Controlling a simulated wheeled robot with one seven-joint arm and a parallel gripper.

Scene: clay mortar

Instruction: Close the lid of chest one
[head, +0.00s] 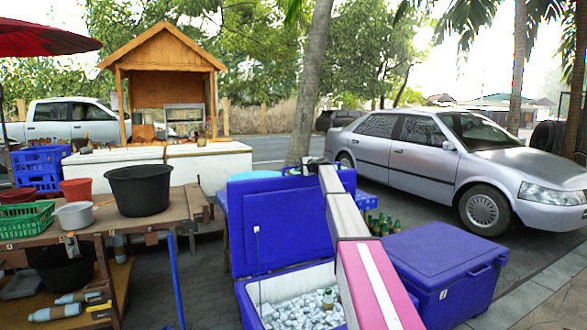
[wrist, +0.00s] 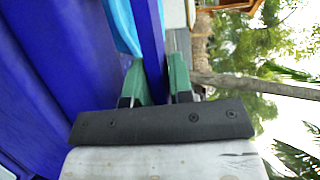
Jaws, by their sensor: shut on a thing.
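A blue chest (head: 243,296) stands open at the bottom middle of the head view, with whitish ice-like pieces (head: 298,312) inside. Its blue lid (head: 275,222) stands up, tilted back at the far side. My gripper (wrist: 157,63) has green fingers on both sides of the lid's thin blue edge (wrist: 151,30) in the wrist view and is shut on it. In the head view my arm reaches over the chest's right side to the lid's upper right corner, hiding part of the lid and chest. I see no number on the chest.
A second blue chest (head: 445,268), closed, stands close on the right. Green bottles (head: 383,226) stand behind it. A wooden table (head: 120,219) with a black tub (head: 139,188) is on the left. A silver car (head: 440,158) is parked behind.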

